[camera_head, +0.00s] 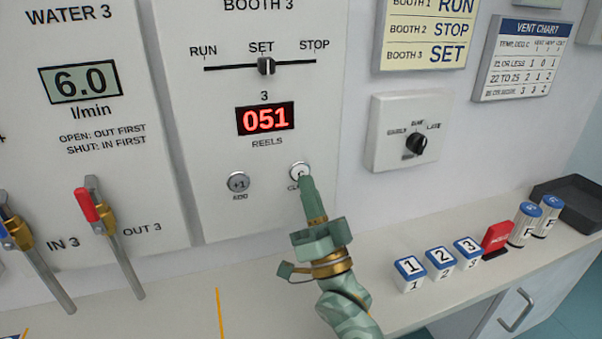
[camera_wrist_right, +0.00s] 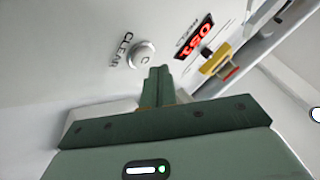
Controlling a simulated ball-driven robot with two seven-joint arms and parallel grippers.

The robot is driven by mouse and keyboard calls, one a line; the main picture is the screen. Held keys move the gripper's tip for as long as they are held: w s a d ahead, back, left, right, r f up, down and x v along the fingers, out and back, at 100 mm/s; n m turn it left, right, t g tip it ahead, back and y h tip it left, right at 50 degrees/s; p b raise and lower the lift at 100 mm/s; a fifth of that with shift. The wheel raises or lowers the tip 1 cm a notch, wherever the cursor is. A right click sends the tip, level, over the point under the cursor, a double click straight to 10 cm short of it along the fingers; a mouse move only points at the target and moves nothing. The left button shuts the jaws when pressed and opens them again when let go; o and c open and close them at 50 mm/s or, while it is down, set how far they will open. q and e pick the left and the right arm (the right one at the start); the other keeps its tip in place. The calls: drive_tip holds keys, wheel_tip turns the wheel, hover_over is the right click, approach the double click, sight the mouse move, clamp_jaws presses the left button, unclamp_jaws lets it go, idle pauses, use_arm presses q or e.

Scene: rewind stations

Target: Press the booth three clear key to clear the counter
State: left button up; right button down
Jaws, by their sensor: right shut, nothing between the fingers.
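The booth three panel (camera_head: 215,120) carries a red-lit counter (camera_head: 265,119) that reads 051. Below it on the right is the round silver clear key (camera_head: 299,170), marked C, its label partly hidden by my right gripper. My right gripper (camera_head: 306,182) is shut and empty, its fingertips just below the key in the head view. In the right wrist view the clear key (camera_wrist_right: 143,54) is fully visible, just up and left of the shut fingertips (camera_wrist_right: 158,72). I cannot tell whether they touch. My left gripper is not in view.
The round add key (camera_head: 238,184) is left of the clear key. Above the counter, the slider (camera_head: 265,66) stands at SET. A rotary dial box (camera_head: 404,133) is on the wall to the right. Numbered blocks (camera_head: 440,263) stand on the ledge. Valve levers (camera_head: 97,215) are at left.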

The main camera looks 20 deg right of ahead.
drive_tip(key=shift+w, duration=0.15)
drive_tip(key=shift+w, duration=0.3)
drive_tip(key=shift+w, duration=0.35)
idle(0.8)
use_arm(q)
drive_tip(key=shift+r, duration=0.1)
use_arm(e)
drive_tip(key=shift+s, duration=0.1)
use_arm(q)
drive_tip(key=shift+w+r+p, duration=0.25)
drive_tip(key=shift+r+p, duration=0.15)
drive_tip(key=shift+p, duration=0.2)
use_arm(e)
drive_tip(key=shift+s, duration=0.7)
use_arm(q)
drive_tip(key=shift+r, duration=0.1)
use_arm(e)
drive_tip(key=shift+s, duration=0.1)
